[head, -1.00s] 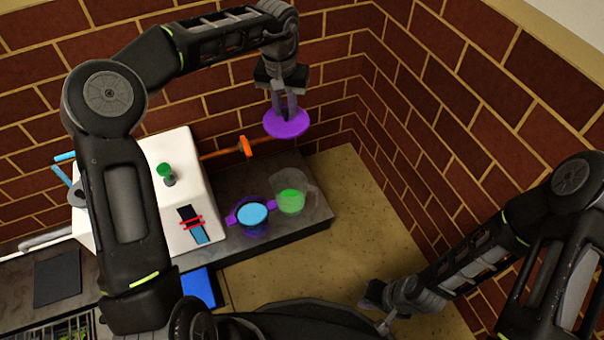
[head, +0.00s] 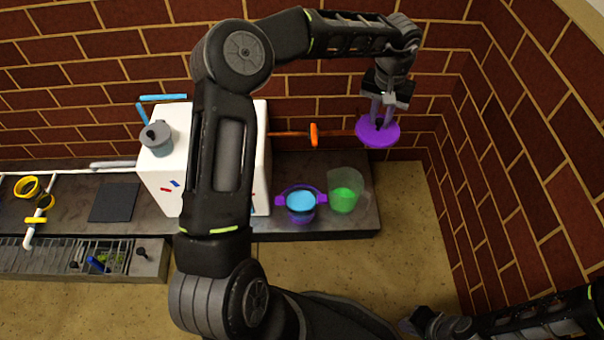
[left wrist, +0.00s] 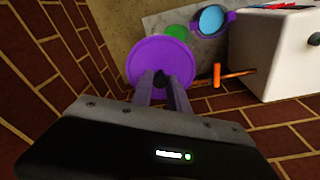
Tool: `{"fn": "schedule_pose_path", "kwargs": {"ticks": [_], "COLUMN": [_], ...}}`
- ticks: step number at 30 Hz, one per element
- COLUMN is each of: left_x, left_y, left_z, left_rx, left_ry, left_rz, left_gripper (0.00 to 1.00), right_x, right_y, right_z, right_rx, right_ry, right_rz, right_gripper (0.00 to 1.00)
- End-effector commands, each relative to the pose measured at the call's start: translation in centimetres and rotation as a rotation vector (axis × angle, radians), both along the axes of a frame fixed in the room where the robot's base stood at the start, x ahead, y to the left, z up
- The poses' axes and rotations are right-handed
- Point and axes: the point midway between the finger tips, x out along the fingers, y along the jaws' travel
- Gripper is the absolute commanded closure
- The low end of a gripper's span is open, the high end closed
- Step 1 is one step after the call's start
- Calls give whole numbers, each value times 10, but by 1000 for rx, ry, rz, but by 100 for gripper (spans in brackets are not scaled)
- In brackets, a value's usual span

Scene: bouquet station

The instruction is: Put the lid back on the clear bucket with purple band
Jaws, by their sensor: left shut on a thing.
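A round purple lid (head: 378,133) with a dark knob hangs in the air at the upper right of the counter, near the brick wall. My left gripper (head: 382,118) is shut on the lid's knob from above. The lid also shows in the left wrist view (left wrist: 155,58), in front of the fingers (left wrist: 160,85). The clear bucket with purple band (head: 301,203) stands open on the counter with light blue contents, below and left of the lid. It also shows in the left wrist view (left wrist: 212,19). My right gripper (head: 408,326) is low at the bottom right; its fingers are not clear.
A clear jug (head: 345,192) with green contents stands right beside the bucket. An orange-handled valve (head: 314,135) on a pipe sticks out from the wall behind. A white box (head: 168,185) stands to the left. The counter's right end (head: 368,222) is bare.

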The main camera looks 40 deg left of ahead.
Motion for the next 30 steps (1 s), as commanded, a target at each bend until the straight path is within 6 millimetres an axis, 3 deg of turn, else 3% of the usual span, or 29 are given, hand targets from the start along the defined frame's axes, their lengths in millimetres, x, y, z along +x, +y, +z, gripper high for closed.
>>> {"fn": "schedule_pose_path", "kwargs": {"ticks": [7,12,15,21,30], "left_x": [-23,-61,-86,-117,-122], "left_y": [59,104,125,149,152], "left_z": [-98,-167,-196,-227,-231], "left_rx": [8,8,6,2,0], "left_ry": [11,8,4,-3,-6], "left_rz": [474,845,1029,1246,1283], "left_gripper": [100,100,100,100,100], "right_x": [-2,-3,-4,-5,-5], "right_y": [2,4,4,5,5], "right_z": [9,15,17,20,19], "right_rx": [3,6,7,8,8], "right_ry": [3,5,7,9,9], "right_rz": [5,9,11,13,13], "right_gripper": [100,100,100,100,100]}}
